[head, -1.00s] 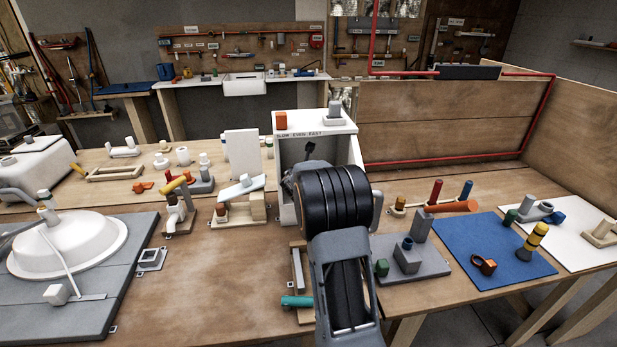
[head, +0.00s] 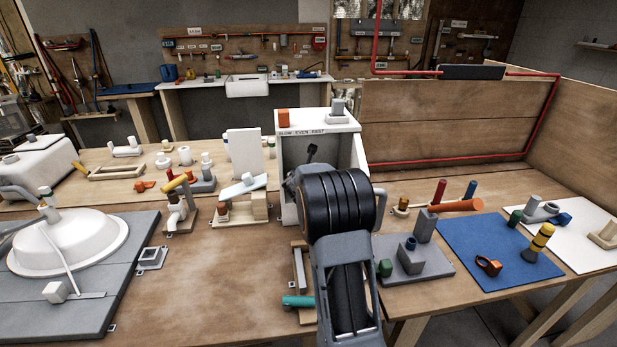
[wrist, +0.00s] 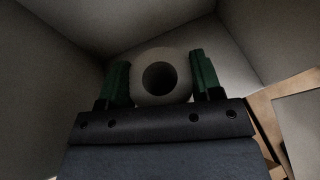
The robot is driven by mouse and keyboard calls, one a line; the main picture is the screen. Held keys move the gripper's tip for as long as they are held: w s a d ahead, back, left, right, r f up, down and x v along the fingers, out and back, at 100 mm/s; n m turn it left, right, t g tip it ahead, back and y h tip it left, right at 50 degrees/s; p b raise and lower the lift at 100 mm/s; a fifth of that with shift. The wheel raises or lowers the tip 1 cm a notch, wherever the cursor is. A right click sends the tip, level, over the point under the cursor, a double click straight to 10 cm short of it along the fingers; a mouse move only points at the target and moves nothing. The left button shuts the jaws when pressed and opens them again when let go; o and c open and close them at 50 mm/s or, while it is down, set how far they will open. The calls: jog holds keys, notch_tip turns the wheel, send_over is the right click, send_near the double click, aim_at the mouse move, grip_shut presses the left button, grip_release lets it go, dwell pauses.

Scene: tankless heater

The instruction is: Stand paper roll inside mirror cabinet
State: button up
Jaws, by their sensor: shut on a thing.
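The mirror cabinet (head: 357,155) is an open-fronted white box standing on the bench in the middle of the head view. My arm covers much of its opening. In the wrist view, my gripper (wrist: 160,82) has its green fingers shut on the paper roll (wrist: 143,88), a pale ring with a dark hole facing the camera. The cabinet's pale inner walls (wrist: 60,60) surround the roll and fingers. The roll and fingertips are hidden behind my arm in the head view. I cannot tell whether the roll touches the cabinet floor.
A grey plate with blocks (head: 430,270) and a blue mat (head: 470,240) lie to the right.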

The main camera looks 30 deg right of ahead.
jog(key=shift+f+b, duration=0.5)
jog(key=o, duration=1.2)
jog(key=v, duration=1.4)
jog(key=shift+d, duration=0.1)
